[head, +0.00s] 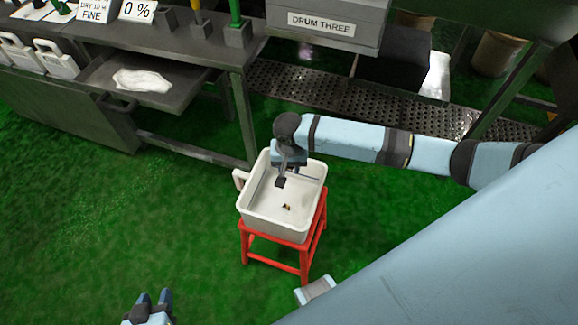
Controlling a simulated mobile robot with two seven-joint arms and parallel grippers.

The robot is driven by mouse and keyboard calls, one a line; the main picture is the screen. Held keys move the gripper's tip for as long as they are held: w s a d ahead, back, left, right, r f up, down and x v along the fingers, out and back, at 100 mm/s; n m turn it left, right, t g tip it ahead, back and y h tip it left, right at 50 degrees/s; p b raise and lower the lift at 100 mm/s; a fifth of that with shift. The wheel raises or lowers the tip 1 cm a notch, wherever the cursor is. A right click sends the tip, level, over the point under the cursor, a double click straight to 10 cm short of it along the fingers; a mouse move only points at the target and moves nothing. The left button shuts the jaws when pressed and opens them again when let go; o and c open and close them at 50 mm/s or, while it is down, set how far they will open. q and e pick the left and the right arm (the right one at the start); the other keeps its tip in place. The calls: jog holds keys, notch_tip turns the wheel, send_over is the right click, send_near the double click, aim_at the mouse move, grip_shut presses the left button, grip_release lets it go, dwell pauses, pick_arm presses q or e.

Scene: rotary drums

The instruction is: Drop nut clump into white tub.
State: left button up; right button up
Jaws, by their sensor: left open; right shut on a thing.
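The white tub (275,220) is a square open bin with a handle on its left side. It sits upright on a red stool. A small brown and dark piece (286,207) shows against the tub's floor; I cannot tell for certain whether it is the nut clump. My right gripper (281,182) reaches in from the right and points down over the tub's far half. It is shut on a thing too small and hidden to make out. My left gripper (152,298) is open and empty at the bottom left, over the green floor, well away from the tub.
The red stool (275,247) stands on green floor with free room to its left. Behind it are a grey bench with a tray (150,92) bearing a white cloth-like thing, a perforated dark walkway (340,93), and a box labelled DRUM THREE (322,25). White bins stand far left.

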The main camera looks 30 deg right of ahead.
aim_at(289, 174)
notch_tip(289, 174, down, 4)
jog(key=b, duration=0.3)
jog(key=shift+r, duration=0.15)
jog(key=shift+f+b, duration=0.3)
jog(key=shift+b, duration=0.35)
jog(key=shift+r, duration=0.1)
jog(key=o, duration=0.8)
pick_arm(q)
jog(key=shift+w+d+f+t, duration=0.1)
jog(key=shift+f+t, duration=0.05)
jog(key=shift+f, duration=0.35)
jog(key=shift+w+d+f+t, duration=0.1)
jog(key=shift+f+t, duration=0.05)
jog(key=shift+f, duration=0.3)
pick_arm(e)
jog(key=shift+o, duration=0.8)
notch_tip(289, 174, up, 13)
jog(key=p, duration=0.3)
pick_arm(q)
jog(key=shift+s+r, duration=0.1)
jog(key=shift+r, duration=0.3)
pick_arm(e)
jog(key=shift+r, duration=0.45)
pick_arm(q)
jog(key=shift+r, duration=0.2)
